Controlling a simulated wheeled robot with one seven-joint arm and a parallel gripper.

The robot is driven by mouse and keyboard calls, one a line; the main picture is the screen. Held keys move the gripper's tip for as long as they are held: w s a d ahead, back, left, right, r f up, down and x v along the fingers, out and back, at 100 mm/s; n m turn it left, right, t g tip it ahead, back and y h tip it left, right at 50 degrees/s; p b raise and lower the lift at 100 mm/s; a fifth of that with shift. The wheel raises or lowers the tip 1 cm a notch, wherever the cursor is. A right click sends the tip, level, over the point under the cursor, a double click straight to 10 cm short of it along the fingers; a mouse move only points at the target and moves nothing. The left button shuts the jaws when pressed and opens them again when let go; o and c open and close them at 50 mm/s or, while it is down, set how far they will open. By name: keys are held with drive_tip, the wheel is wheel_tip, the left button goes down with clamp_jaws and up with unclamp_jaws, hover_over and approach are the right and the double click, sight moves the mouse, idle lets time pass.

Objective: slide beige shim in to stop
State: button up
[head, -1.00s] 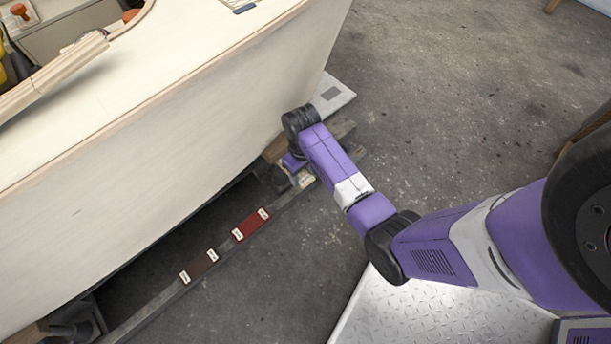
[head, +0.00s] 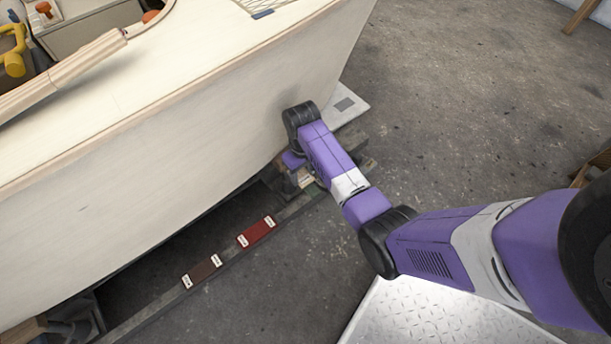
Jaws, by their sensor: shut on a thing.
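My gripper (head: 301,174) is low beside the hull's lower edge, at the end of my purple arm, and its fingers are mostly hidden by my wrist. It is shut on the beige shim (head: 307,181), of which only a small pale part shows beside the fingers. The shim's far end and the place where it meets the support under the hull are hidden, so I cannot tell how deep it sits or whether it touches a stop.
The pale plywood hull (head: 190,150) overhangs on the left. A red shim (head: 256,232) and a brown shim (head: 202,270), both with white labels, lie on a long dark beam (head: 230,260). A grey-white plate (head: 347,107) lies beyond my wrist. Concrete floor (head: 470,100) to the right is open.

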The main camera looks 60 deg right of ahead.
drive_tip(key=shift+w+d+b, duration=0.2)
drive_tip(key=shift+w+b, duration=0.05)
drive_tip(key=shift+w, duration=0.4)
drive_tip(key=shift+w+d+b, duration=0.15)
drive_tip(key=shift+w+b, duration=0.1)
drive_tip(key=shift+w, duration=0.35)
drive_tip(key=o, duration=1.6)
drive_tip(key=shift+c, duration=0.2)
drive_tip(key=shift+r, duration=0.15)
drive_tip(key=shift+s+a+r+p, duration=0.1)
drive_tip(key=shift+s+r+p, duration=0.2)
drive_tip(key=shift+r+p, duration=0.7)
drive_tip(key=shift+s+a+r+p, duration=0.1)
drive_tip(key=shift+s+r+p, duration=0.4)
drive_tip(key=shift+p, duration=0.85)
drive_tip(key=shift+s+a+r+p, duration=0.1)
drive_tip(key=shift+s+r+p, duration=0.05)
drive_tip(key=shift+r+p, duration=0.9)
drive_tip(key=shift+f, duration=0.15)
